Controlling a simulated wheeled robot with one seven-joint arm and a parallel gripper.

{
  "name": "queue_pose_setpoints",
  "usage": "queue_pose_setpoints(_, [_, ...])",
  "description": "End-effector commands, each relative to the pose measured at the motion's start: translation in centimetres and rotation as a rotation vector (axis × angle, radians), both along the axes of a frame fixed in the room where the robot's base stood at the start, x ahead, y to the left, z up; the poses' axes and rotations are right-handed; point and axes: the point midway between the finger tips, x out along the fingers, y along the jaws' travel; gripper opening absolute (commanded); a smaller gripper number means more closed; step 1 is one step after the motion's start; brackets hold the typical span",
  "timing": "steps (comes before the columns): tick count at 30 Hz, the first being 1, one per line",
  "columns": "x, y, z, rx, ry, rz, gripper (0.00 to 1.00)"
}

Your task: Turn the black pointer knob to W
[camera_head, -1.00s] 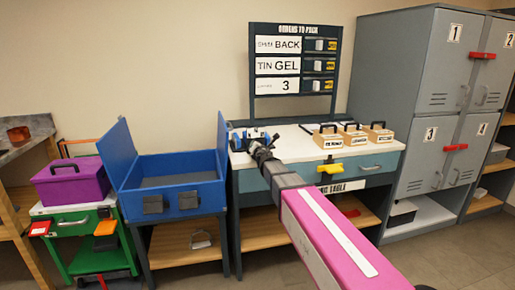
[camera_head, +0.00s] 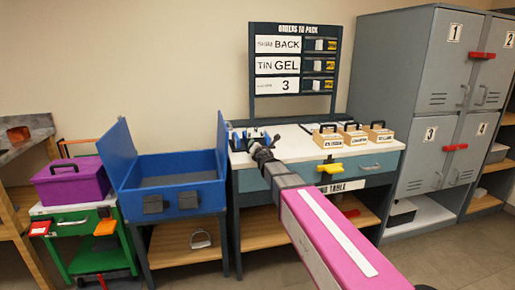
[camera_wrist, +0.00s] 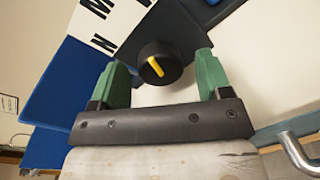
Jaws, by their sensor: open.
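The black round knob (camera_wrist: 172,69) with a yellow pointer bar shows in the wrist view, between my green fingers. My gripper (camera_wrist: 158,60) is open, with one finger on each side of the knob and a visible gap to each. The yellow bar slants from upper left to lower right. A white label (camera_wrist: 118,12) with black letters lies beyond the knob at the upper left; it is turned and cut off, so I cannot read it surely. In the head view my arm reaches to the left part of the work table (camera_head: 245,158), and the knob cannot be made out there.
A blue open box (camera_head: 180,165) stands left of the table, beside a purple case (camera_head: 70,183) on a green cart. Several small wooden boxes (camera_head: 352,135) stand on the table's right. Grey lockers (camera_head: 440,100) stand further right. An order board (camera_head: 295,65) is behind.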

Motion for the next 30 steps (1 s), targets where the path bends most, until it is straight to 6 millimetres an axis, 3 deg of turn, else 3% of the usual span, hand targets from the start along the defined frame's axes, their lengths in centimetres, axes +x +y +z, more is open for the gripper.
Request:
queue_pose_setpoints(9, [-6.0, -1.4, 0.4, 0.0, 0.0, 0.0, 0.71])
queue_pose_setpoints(15, [-8.7, -2.0, 0.6, 0.0, 0.0, 0.0, 0.71])
queue_pose_setpoints(30, [-8.6, -2.7, 1.0, 0.044, 0.004, -0.024, 0.7])
